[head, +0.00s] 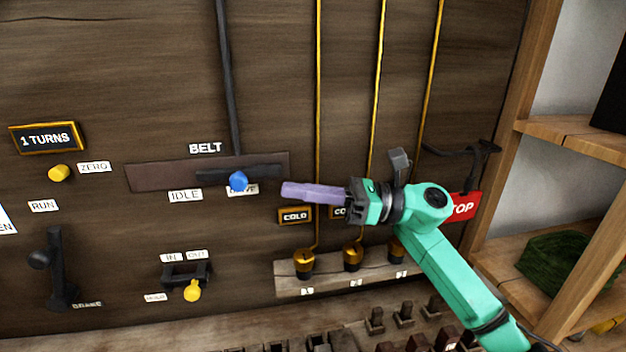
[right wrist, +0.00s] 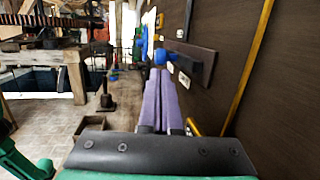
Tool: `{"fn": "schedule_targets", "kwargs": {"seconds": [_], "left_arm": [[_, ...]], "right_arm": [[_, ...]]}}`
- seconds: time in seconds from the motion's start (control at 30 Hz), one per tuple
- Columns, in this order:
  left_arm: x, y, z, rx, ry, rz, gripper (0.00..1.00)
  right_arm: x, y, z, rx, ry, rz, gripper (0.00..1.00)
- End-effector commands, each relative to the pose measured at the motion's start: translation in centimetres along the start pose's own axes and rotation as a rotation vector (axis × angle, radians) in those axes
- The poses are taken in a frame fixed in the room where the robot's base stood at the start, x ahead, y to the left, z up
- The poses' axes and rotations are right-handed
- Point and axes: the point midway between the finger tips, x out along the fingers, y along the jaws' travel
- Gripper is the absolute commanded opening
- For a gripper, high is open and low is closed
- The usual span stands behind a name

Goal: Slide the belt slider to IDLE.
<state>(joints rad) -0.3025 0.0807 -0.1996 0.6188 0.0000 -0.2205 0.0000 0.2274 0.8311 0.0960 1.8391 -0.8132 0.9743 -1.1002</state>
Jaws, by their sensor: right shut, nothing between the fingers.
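The belt slider has a blue knob (head: 238,181) on a dark bar, set in a brown track plate (head: 150,177) under the BELT label (head: 205,148). The knob is toward the right of the track, above the partly covered right-hand label (head: 243,191). The IDLE label (head: 185,196) is left of the knob. My right gripper (head: 284,190) has purple fingers, shut and empty, just right of the knob with a gap between. In the right wrist view the blue knob (right wrist: 160,57) shows beyond the fingertips (right wrist: 160,84). My left gripper is not in view.
Below are a dark brake lever (head: 57,268), a yellow-knobbed IN/OUT latch (head: 192,290) and several brass knobs (head: 353,257) on a ledge. A red stop sign (head: 464,206) is behind my right arm. Wooden shelves (head: 570,132) stand at the right.

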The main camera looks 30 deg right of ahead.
Motion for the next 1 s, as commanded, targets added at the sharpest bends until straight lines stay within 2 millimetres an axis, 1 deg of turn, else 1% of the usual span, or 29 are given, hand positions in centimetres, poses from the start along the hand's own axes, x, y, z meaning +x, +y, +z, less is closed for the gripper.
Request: {"fn": "schedule_targets", "kwargs": {"seconds": [0.03,0.1,0.23,0.4,0.67,0.77,0.87,1.0], "left_arm": [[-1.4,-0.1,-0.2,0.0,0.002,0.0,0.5],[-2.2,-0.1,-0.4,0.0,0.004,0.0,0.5],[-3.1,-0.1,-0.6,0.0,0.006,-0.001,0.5],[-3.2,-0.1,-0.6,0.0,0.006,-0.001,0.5],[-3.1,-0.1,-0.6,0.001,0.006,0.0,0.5],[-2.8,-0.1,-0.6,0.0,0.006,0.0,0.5],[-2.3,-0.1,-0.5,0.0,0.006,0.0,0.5],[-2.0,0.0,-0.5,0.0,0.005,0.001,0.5]], "right_arm": [[1.2,0.1,0.9,0.0,-0.002,0.002,0.0],[2.6,0.0,0.8,-0.001,-0.003,0.001,0.0],[4.5,0.0,0.5,0.0,-0.002,0.0,0.0],[5.3,0.0,0.1,-0.001,0.0,-0.001,0.0],[5.3,0.0,0.0,-0.001,0.0,-0.001,0.0],[6.0,0.1,-0.2,-0.001,0.0,0.001,0.0],[7.9,0.5,-0.5,-0.004,-0.002,0.002,0.0],[11.5,1.3,-0.9,-0.003,-0.003,0.003,0.0]]}}
